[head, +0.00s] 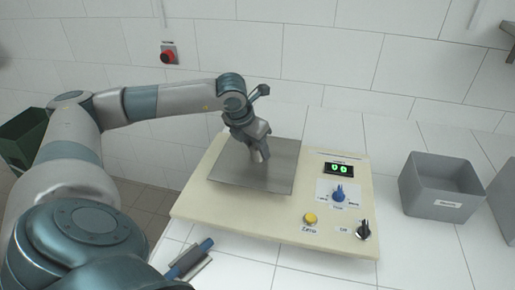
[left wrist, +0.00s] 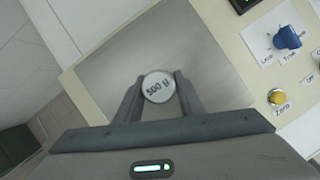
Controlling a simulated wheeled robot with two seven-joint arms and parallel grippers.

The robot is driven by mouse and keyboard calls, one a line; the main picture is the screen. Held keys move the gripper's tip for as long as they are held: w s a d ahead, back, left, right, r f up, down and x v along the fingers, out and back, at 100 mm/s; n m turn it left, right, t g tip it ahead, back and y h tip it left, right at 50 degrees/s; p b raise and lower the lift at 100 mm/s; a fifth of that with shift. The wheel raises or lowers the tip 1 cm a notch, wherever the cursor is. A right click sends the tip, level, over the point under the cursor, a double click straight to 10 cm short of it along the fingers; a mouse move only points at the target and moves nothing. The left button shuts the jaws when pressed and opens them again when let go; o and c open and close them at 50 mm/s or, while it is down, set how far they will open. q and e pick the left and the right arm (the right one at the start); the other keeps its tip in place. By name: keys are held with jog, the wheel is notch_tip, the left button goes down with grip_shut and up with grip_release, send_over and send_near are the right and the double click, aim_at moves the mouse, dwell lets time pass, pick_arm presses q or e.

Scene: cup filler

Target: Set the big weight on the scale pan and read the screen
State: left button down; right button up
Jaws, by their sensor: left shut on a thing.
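The big weight (left wrist: 158,87), a round silver piece marked "500 g", is between the fingers of my left gripper (left wrist: 159,95) in the left wrist view. My left gripper (head: 260,155) is shut on it, over the metal scale pan (head: 228,178) in the head view. I cannot tell whether the weight touches the pan. The screen (head: 339,169) on the cream scale body shows green digits that look like "00". My right gripper is not in view.
The scale has a blue trim knob (head: 339,193), a yellow Zero button (head: 310,218) and a black knob (head: 363,229). A grey bin (head: 441,186) stands to the right. A red button (head: 168,54) is on the wall.

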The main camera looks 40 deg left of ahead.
pick_arm(q)
jog(key=c, duration=1.2)
grip_release()
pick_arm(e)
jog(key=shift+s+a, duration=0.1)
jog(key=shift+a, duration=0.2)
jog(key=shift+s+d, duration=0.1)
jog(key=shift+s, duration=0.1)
pick_arm(q)
jog(key=shift+r, duration=0.2)
jog(key=shift+b+v, duration=0.3)
jog(key=shift+v, duration=0.75)
jog(key=shift+b+v, duration=0.9)
jog(key=shift+v, duration=3.9)
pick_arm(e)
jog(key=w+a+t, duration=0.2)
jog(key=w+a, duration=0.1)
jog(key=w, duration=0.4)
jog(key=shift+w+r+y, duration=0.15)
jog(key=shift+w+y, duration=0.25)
pick_arm(q)
jog(key=shift+s, duration=0.1)
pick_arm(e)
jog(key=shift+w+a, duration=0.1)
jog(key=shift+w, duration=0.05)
